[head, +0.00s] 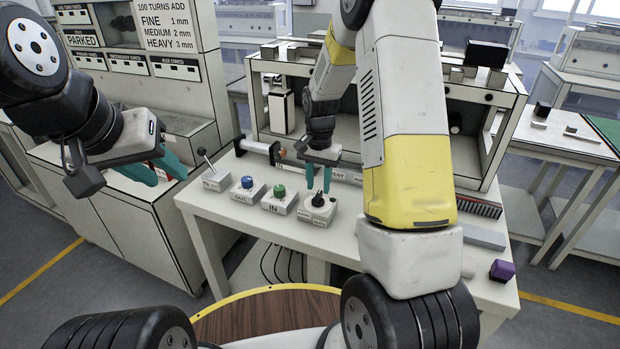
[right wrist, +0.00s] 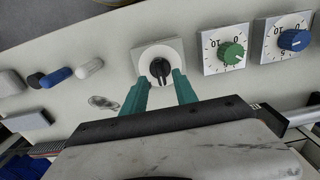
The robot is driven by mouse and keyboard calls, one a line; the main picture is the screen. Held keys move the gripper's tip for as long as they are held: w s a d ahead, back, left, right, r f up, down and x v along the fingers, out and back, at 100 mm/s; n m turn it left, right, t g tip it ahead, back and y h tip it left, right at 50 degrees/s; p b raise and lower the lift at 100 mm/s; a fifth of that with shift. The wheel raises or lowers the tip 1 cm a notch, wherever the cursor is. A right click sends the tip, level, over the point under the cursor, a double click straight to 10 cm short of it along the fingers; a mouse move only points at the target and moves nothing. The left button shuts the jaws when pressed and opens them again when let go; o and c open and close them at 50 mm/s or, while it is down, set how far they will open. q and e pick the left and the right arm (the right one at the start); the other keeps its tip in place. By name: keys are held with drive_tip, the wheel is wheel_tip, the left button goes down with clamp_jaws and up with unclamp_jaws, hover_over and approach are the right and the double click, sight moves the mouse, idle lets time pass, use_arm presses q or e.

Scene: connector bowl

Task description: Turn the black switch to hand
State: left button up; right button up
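The black switch (head: 318,200) is a dark knob on a white box near the table's front edge. It also shows in the right wrist view (right wrist: 160,70), its bar running roughly up and down in that picture. Small labels on the box front are too small to read surely. My right gripper (head: 318,181) is directly above the switch in the head view. In the right wrist view its teal fingers (right wrist: 160,80) are apart, one on each side of the knob, with gaps visible and nothing held. My left gripper (head: 158,172) is open and empty, off the table's left end.
Left of the switch stand a box with a green knob (head: 279,190), a box with a blue knob (head: 247,182) and a lever box (head: 205,164). A shelf unit stands behind.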

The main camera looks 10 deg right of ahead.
sight(318, 194)
drive_tip(key=shift+f, duration=1.7)
drive_tip(key=shift+c, duration=0.4)
clamp_jaws()
drive_tip(key=n, duration=0.4)
drive_tip(key=shift+n, duration=2.5)
